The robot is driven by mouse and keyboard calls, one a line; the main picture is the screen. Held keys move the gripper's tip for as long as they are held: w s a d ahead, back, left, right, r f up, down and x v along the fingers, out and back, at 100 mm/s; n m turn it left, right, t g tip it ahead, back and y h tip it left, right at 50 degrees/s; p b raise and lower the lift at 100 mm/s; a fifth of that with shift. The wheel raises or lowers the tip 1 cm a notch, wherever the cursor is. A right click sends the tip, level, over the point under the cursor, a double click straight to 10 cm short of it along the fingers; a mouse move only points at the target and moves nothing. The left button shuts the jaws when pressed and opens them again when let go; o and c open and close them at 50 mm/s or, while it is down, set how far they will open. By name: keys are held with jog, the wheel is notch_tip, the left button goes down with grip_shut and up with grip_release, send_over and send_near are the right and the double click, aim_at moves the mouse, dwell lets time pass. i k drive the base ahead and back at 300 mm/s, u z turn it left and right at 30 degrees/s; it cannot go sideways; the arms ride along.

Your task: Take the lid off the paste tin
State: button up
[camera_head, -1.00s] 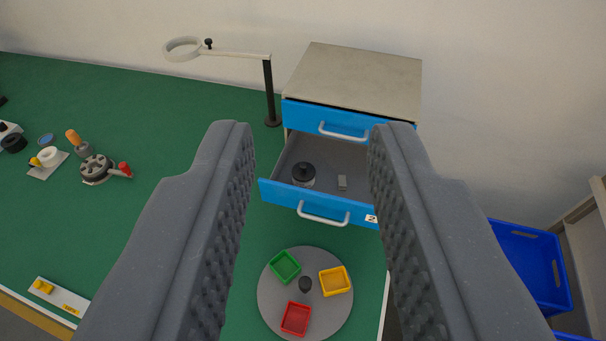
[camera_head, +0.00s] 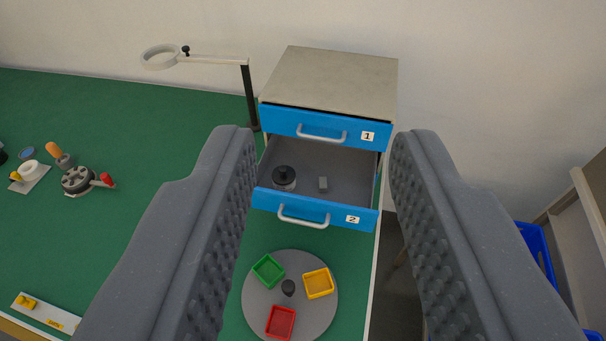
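A small round tin with a black knobbed lid (camera_head: 284,174), which looks like the paste tin, stands in the open lower drawer (camera_head: 330,168), marked 2. The lid appears seated on its lighter body. My gripper (camera_head: 322,140) is open and empty, its two dark fingers wide apart in the foreground. The tin shows between the fingers, nearer the left one, well beyond them and not touched.
Upper drawer 1 (camera_head: 325,124) is open only slightly. A ring on a post (camera_head: 250,95) stands left of the cabinet. A round tray (camera_head: 255,310) holds coloured bins in front.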

aim_at(282, 175)
jog(key=z, duration=2.3)
jog(key=k, duration=1.25)
jog(key=u, duration=2.4)
jog(key=i, duration=1)
jog(key=z, duration=0.05)
